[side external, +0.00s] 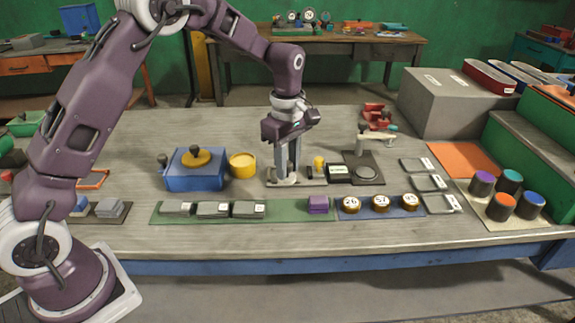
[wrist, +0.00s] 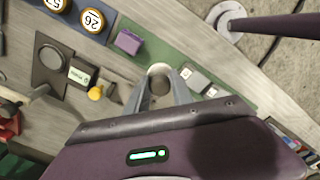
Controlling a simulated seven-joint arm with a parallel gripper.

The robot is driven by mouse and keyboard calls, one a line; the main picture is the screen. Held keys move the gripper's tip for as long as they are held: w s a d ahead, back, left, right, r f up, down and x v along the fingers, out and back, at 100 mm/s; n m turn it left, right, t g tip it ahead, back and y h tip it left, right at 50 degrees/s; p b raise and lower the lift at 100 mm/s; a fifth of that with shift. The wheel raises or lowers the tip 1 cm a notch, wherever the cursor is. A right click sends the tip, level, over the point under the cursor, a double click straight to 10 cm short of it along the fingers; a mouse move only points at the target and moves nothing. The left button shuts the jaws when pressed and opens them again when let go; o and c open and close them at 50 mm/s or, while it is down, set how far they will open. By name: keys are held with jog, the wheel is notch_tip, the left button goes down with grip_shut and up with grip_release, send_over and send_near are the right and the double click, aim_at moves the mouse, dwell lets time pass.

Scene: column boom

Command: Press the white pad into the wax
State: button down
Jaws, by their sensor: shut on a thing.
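My gripper (side external: 286,168) points straight down near the middle of the bench, behind the green mat. In the wrist view its two fingers (wrist: 160,92) are closed around a small round piece with a pale rim, which I take to be the white pad (wrist: 158,70). In the side view a pale flat base (side external: 283,182) shows at the fingertips, low near the bench top. I cannot tell whether it touches the bench. A yellow cup (side external: 242,166) stands to the left of my gripper, possibly the wax; its contents are unclear. The cup is not visible in the wrist view.
A blue box (side external: 194,181) with a yellow domed top stands left of the cup. A small yellow-knobbed piece (side external: 318,163), a labelled block (side external: 339,174) and a dark plate with a disc (side external: 367,173) stand right. The green mat (side external: 284,212) with a purple block (side external: 318,205) lies in front.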

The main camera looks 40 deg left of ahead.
jog(key=w+a, duration=0.3)
jog(key=a, duration=1.8)
jog(key=shift+w+d+f, duration=0.1)
jog(key=shift+f, duration=2.85)
jog(key=shift+f, duration=0.6)
notch_tip(320, 180, up, 7)
